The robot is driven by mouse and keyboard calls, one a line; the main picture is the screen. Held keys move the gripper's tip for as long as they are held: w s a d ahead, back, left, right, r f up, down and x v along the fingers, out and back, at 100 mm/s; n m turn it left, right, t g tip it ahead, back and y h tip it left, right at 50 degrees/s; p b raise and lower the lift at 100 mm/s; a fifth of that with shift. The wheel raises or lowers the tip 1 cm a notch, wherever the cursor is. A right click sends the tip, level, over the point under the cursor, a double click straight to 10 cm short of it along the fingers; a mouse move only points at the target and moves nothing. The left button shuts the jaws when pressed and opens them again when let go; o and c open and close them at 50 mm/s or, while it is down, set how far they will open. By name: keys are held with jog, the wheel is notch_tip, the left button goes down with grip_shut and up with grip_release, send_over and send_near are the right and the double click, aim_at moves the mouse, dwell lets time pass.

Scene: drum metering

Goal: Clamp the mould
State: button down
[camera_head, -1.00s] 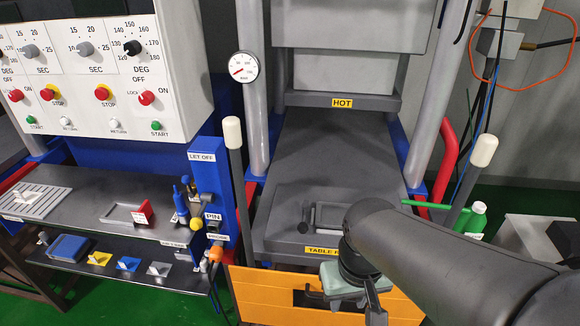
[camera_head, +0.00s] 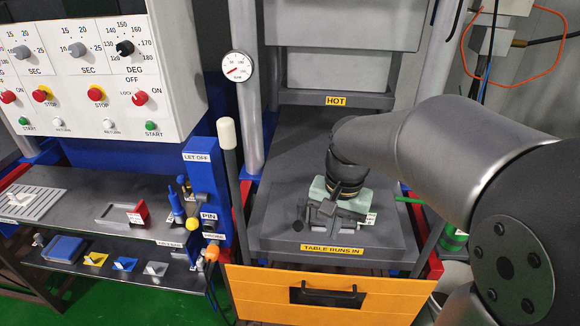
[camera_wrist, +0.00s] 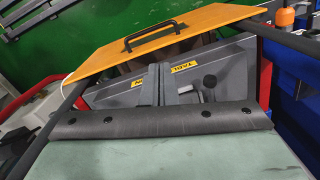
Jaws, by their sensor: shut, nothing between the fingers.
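The press table (camera_head: 290,160) is a dark grey slab below the upper block (camera_head: 345,60) marked HOT, with a wide gap between them. The mould cannot be told clearly from the grey parts at the table's front, where a dark round knob (camera_head: 299,226) shows. My gripper (camera_head: 326,213) is over the front of the table, just behind the TABLE RUNS IN label (camera_head: 332,250). Its fingers (camera_wrist: 157,84) are together and empty, pointing down at the table in the wrist view. My green gripper body hides part of the table; contact cannot be told.
A white-topped lever (camera_head: 228,135) stands left of the table. An orange front panel (camera_head: 255,300) with a black handle (camera_head: 327,294) is below it. The blue LET OFF post (camera_head: 199,180) and the control box (camera_head: 100,70) are at left. A pressure dial (camera_head: 237,67) hangs above.

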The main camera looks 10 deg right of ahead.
aim_at(300, 212)
jog(key=w+d+m, duration=0.2)
jog(key=w+m, duration=0.2)
jog(key=w, duration=0.4)
jog(key=w+d+m+y+p, duration=0.1)
jog(key=w+m, duration=0.3)
jog(key=w, duration=0.4)
jog(key=shift+w+d+f+g+y, duration=0.3)
jog(key=shift+w+d+f, duration=0.1)
jog(key=shift+d, duration=0.25)
jog(key=shift+f, duration=0.1)
jog(key=p+x, duration=0.1)
jog(key=x, duration=0.4)
jog(key=p+x, duration=0.1)
jog(key=x, duration=0.4)
jog(key=shift+s+a, duration=0.2)
jog(key=shift+s+a+p, duration=0.2)
jog(key=shift+a, duration=0.4)
jog(key=shift+s+a+p, duration=0.2)
jog(key=shift+a, duration=0.4)
jog(key=shift+s+a+f, duration=0.15)
jog(key=shift+a+f, duration=0.1)
jog(key=shift+a, duration=0.25)
